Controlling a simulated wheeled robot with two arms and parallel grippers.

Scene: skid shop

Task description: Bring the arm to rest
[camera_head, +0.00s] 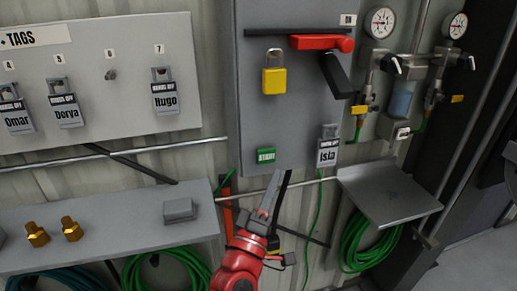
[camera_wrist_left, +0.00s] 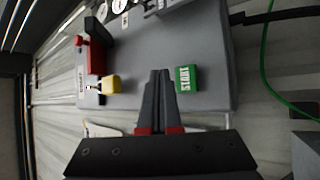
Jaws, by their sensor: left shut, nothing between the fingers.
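My left gripper (camera_head: 273,193) comes up from the bottom of the head view, red at the wrist with grey fingers. Its fingers are shut with nothing between them. They point up toward the grey panel (camera_head: 255,120), below the green START button (camera_head: 266,155). In the left wrist view the shut fingertips (camera_wrist_left: 160,74) appear beside the green button (camera_wrist_left: 187,78). I cannot tell how far they are from the panel. A yellow padlock (camera_head: 274,74) hangs on the panel under a red handle (camera_head: 322,42). My right gripper is not in view.
A tag board (camera_head: 90,100) with name tags is on the left. A grey shelf (camera_head: 110,235) holds brass fittings (camera_head: 71,229). An Isla tag (camera_head: 327,148) hangs at the panel's lower right. A small tray (camera_head: 390,195), gauges (camera_head: 380,22) and green hoses (camera_head: 370,240) are on the right.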

